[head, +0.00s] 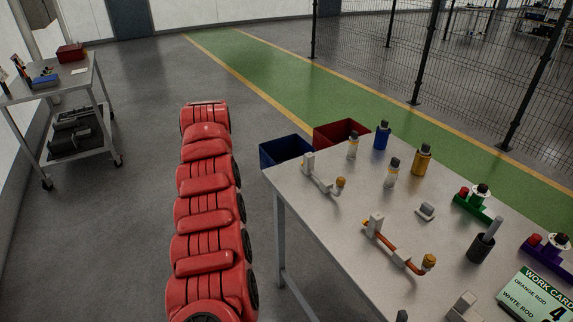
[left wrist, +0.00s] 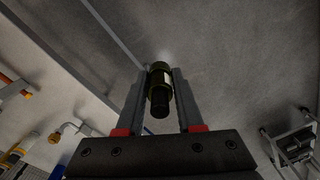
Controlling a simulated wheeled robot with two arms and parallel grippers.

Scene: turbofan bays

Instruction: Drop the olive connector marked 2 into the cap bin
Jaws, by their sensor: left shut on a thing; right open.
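In the left wrist view my left gripper (left wrist: 160,82) is shut on an olive connector (left wrist: 160,80). The connector has a pale label band and a dark end; its number is not readable. It hangs over bare floor, apart from the table edge. My left gripper's jaws do not show in the head view. I cannot make out my right gripper's jaws. In the head view a blue bin (head: 285,149) and a dark red bin (head: 341,131) stand beyond the table's far left edge. No label shows which is the cap bin.
The grey table (head: 340,222) carries several upright connectors, including blue (head: 382,136) and gold (head: 421,160), plus rod fixtures (head: 400,256) and a work card (head: 537,298). A cart (head: 82,92) stands far left. A mesh fence (head: 450,60) runs behind.

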